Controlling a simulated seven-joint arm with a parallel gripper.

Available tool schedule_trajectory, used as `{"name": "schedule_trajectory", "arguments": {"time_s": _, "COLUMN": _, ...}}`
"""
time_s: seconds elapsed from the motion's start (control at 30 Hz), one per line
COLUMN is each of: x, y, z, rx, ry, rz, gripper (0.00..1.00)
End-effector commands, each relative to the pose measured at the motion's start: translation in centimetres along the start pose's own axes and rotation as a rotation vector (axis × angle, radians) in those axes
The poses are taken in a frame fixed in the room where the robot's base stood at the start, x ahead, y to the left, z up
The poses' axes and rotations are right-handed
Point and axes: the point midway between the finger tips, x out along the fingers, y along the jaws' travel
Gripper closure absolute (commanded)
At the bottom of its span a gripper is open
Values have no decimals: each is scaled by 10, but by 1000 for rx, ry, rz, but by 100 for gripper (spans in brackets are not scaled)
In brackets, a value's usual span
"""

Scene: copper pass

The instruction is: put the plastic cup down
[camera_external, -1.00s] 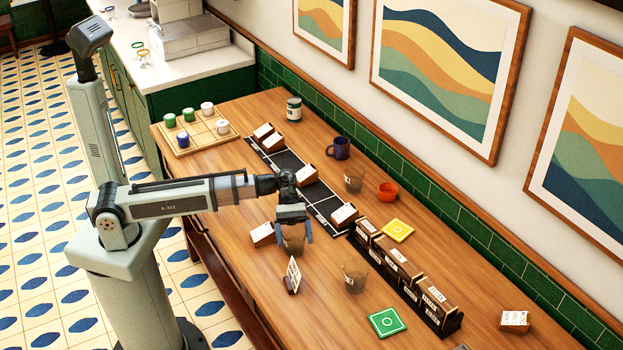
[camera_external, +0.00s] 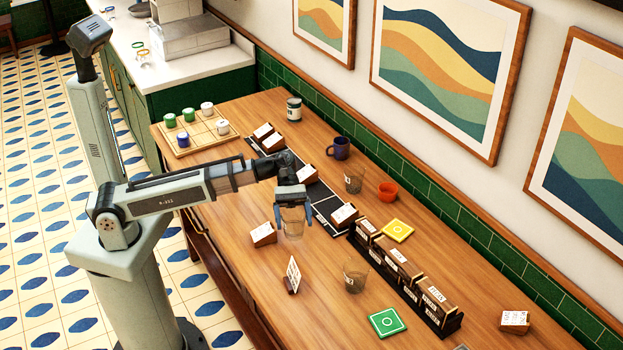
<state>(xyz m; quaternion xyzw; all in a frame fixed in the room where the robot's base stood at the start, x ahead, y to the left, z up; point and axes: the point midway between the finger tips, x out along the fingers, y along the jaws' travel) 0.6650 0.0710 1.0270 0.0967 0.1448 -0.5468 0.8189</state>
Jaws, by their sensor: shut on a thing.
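A clear plastic cup (camera_external: 292,226) is held between the fingers of my gripper (camera_external: 293,212), over the middle of the wooden table. My gripper points down and is shut on the cup. The cup looks upright and appears to be above the tabletop; its exact height is hard to tell. Two other clear cups stand on the table: one (camera_external: 354,275) to the right of the small sign and one (camera_external: 353,179) near the blue mug.
A white sign (camera_external: 292,275) and a wooden card block (camera_external: 263,234) stand close to the held cup. A black mat (camera_external: 318,194) and dark rack (camera_external: 408,288) lie to the right. Green (camera_external: 387,322) and yellow (camera_external: 398,230) coasters lie flat.

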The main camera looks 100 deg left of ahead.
Motion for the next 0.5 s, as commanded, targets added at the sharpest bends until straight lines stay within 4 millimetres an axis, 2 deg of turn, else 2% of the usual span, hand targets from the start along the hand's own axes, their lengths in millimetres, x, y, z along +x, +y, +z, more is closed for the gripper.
{"name": "schedule_trajectory", "arguments": {"time_s": 0.27, "x": -8, "y": 8, "z": 21, "rx": -1, "ry": 0, "rz": 4, "gripper": 42}}
{"name": "schedule_trajectory", "arguments": {"time_s": 0.37, "x": -11, "y": 28, "z": 25, "rx": -7, "ry": 0, "rz": 17, "gripper": 42}}
{"name": "schedule_trajectory", "arguments": {"time_s": 0.47, "x": -14, "y": 62, "z": 27, "rx": -16, "ry": 0, "rz": 40, "gripper": 42}}
{"name": "schedule_trajectory", "arguments": {"time_s": 0.5, "x": -16, "y": 78, "z": 28, "rx": -21, "ry": 0, "rz": 52, "gripper": 42}}
